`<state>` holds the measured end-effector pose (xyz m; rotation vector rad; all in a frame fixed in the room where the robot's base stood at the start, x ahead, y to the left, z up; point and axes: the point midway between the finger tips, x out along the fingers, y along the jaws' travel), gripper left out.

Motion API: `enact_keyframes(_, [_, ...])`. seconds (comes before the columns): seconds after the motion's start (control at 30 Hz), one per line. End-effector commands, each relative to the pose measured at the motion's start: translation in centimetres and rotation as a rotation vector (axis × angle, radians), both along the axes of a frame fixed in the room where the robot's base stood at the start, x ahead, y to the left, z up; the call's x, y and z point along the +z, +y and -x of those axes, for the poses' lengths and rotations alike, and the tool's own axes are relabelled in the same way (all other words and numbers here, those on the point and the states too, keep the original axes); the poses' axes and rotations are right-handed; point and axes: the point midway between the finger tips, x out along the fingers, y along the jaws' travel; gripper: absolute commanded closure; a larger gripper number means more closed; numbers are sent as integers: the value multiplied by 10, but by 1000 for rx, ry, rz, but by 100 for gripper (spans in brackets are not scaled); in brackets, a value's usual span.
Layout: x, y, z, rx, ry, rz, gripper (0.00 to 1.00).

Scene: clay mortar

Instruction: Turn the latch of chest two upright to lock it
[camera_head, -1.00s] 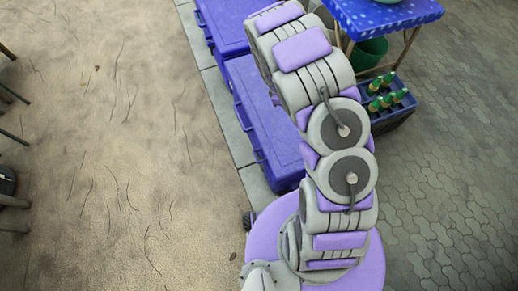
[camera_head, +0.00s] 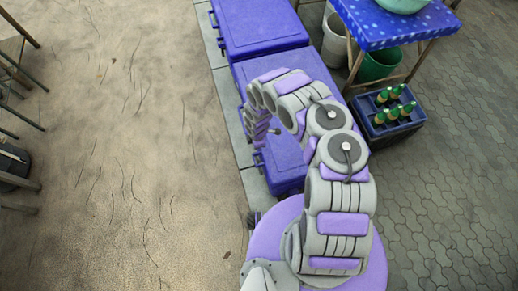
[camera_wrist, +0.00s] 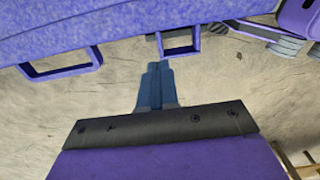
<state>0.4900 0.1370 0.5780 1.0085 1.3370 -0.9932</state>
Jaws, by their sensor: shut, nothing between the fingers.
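Two blue-purple chests stand in a row in the head view, a near one (camera_head: 286,165) and a far one (camera_head: 262,25); I cannot tell which is chest two. My arm bends over the near chest and its end hangs at that chest's left side. In the wrist view a chest (camera_wrist: 90,32) spans the top, with a left square loop (camera_wrist: 65,70) and a right square loop (camera_wrist: 180,50) sticking out from its edge. My gripper (camera_wrist: 157,66) is shut and empty, its tips just below and left of the right loop. Contact cannot be told.
A blue dotted table (camera_head: 385,28) with a bowl (camera_head: 402,3) stands at right. Beneath and beside it are a green bucket (camera_head: 378,65), a white bucket (camera_head: 335,40) and a bottle crate (camera_head: 400,128). Sandy floor (camera_head: 130,150) left of the chests is open.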

Motion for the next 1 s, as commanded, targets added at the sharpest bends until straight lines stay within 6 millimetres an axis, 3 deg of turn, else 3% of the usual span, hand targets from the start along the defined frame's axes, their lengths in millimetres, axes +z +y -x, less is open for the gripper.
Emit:
enact_keyframes(0.4, [-81, 0, 2, -1, 4, -1, 100])
enact_keyframes(0.6, [-112, -1, 1, -1, 1, -4, 100])
enact_keyframes(0.8, [-129, 1, 1, 0, 0, 2, 100])
enact_keyframes(1.0, [-132, 1, 0, 0, 0, 2, 100])
